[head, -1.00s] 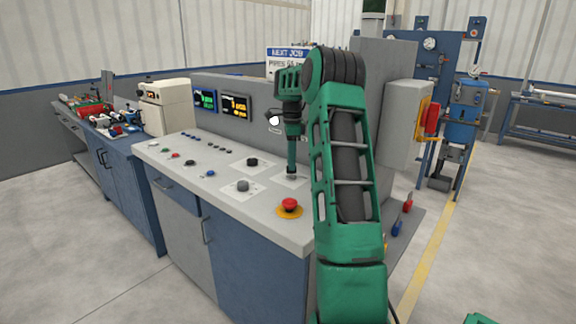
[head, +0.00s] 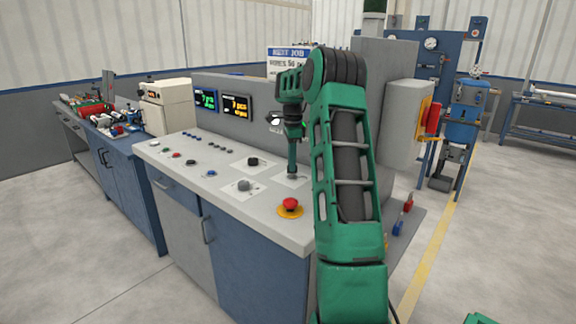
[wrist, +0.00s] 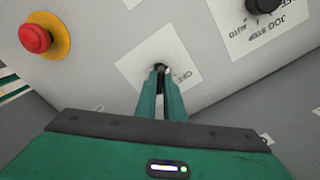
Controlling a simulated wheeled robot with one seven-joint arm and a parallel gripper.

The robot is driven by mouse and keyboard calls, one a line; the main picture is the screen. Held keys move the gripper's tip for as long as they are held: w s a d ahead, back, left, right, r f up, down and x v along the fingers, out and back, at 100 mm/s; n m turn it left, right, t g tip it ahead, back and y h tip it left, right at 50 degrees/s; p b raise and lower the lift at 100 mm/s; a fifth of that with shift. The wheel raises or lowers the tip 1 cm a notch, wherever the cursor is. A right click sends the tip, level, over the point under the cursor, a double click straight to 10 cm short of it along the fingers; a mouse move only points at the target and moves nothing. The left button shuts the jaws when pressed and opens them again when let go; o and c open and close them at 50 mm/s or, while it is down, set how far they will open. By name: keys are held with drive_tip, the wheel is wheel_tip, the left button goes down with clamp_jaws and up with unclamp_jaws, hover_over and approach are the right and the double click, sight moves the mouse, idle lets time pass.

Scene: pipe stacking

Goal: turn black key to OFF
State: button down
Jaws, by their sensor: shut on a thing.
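My gripper (head: 292,174) points straight down at a white label plate (head: 280,178) on the console top. In the wrist view its two green fingers (wrist: 160,72) are shut on a small dark key (wrist: 159,66) at the middle of that plate (wrist: 135,67). The fingers hide most of the key, so its exact angle cannot be told. Part of the plate's lettering shows right of the fingers and more at its far side, but the fingers cover some of it.
A red emergency button (head: 290,204) on a yellow disc stands near the front right corner. A black selector knob (head: 252,162) and a grey knob (head: 243,186) sit left of my gripper. The console's back panel with two displays (head: 237,104) rises behind.

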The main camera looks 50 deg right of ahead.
drive_tip(key=n, duration=0.5)
drive_tip(key=shift+d+r, duration=0.1)
drive_tip(key=n, duration=0.5)
drive_tip(key=shift+d+n, duration=0.1)
drive_tip(key=shift+n, duration=0.3)
drive_tip(key=n, duration=0.6)
drive_tip(key=shift+w, duration=0.1)
drive_tip(key=shift+n, duration=0.4)
drive_tip(key=c, duration=1.9)
unclamp_jaws()
drive_tip(key=shift+o, duration=0.2)
